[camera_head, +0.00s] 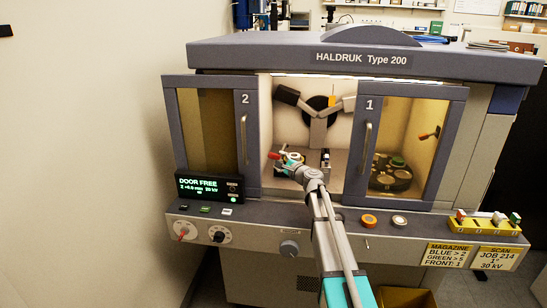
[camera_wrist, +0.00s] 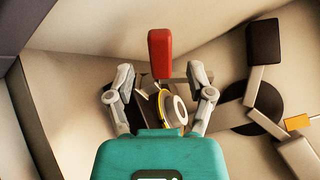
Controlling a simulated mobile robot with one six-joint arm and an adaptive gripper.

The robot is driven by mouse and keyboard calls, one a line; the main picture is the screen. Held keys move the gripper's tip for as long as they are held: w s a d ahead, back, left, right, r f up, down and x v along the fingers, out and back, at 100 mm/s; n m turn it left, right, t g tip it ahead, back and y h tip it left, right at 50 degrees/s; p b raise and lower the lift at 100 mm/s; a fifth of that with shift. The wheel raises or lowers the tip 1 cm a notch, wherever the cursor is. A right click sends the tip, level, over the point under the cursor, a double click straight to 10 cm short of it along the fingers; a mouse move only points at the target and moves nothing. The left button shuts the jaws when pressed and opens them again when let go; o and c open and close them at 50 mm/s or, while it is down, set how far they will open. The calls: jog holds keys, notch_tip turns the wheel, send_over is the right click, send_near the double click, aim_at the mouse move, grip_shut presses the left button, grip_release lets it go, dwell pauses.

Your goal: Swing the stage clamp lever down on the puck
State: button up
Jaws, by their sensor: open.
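The stage clamp lever has a red handle (camera_wrist: 160,52), which stands between and just beyond the fingertips of my gripper (camera_wrist: 161,78) in the wrist view. The fingers are open on either side and do not visibly touch the handle. A round white puck with a yellow rim (camera_wrist: 175,109) sits on the dark stage below the handle, between the fingers. In the head view, the red handle (camera_head: 273,155) sticks out to the left inside the chamber, and my gripper (camera_head: 286,160) is beside it. My wrist hides part of the stage there.
The chamber opening lies between door 2 (camera_head: 211,135) on the left and door 1 (camera_head: 410,140) on the right. A dark angled detector arm (camera_wrist: 262,45) and a block with an orange part (camera_wrist: 297,122) stand to the right in the wrist view. A control panel (camera_head: 340,222) runs below the opening.

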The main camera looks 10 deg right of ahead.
aim_at(274, 157)
jog(key=shift+x, duration=2.4)
grip_shut()
